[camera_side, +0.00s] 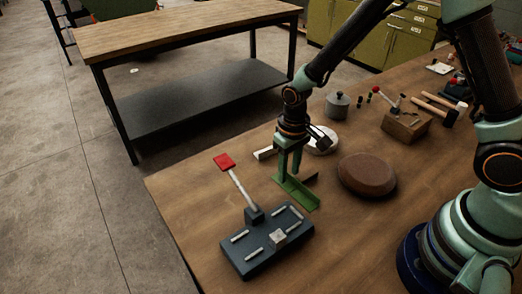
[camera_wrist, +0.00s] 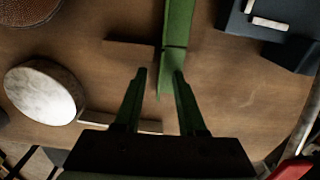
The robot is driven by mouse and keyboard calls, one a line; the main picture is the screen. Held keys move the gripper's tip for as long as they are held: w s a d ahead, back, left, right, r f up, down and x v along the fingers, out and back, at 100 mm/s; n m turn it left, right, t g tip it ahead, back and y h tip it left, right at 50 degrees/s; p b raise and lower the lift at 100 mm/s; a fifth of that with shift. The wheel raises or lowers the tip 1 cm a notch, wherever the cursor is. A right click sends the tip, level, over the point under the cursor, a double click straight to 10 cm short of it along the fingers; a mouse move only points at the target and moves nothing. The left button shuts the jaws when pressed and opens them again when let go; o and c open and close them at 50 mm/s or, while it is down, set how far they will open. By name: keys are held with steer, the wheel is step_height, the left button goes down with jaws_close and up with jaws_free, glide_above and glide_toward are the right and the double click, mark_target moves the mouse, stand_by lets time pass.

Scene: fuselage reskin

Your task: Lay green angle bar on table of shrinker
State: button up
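The green angle bar (camera_side: 298,193) lies on the wooden table, just behind the shrinker. In the wrist view the bar (camera_wrist: 176,35) runs from the top edge down to between my fingertips, nearer the right one. The shrinker (camera_side: 246,262) has a dark blue-grey base with pale strips on top and a lever with a red handle (camera_side: 224,161). Part of its base (camera_wrist: 277,38) shows at the upper right of the wrist view. My gripper (camera_side: 289,174) points down at the bar's far end. Its fingers (camera_wrist: 160,74) are apart, with a gap beside the bar.
A brown rounded block (camera_side: 367,174) sits right of the bar. A white round piece (camera_side: 321,139) and a pale strip (camera_side: 265,153) lie behind my gripper. A grey lidded pot (camera_side: 337,105), a wooden block (camera_side: 405,124) and mallets (camera_side: 453,114) stand farther back.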

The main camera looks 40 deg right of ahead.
mark_target(288, 173)
jaws_close()
stand_by(0.3)
step_height(288, 173, up, 19)
steer(key=s+a+f+m, duration=0.9)
steer(key=s+a+m, duration=0.2)
steer(key=m, duration=0.7)
steer(key=shift+s, duration=0.3)
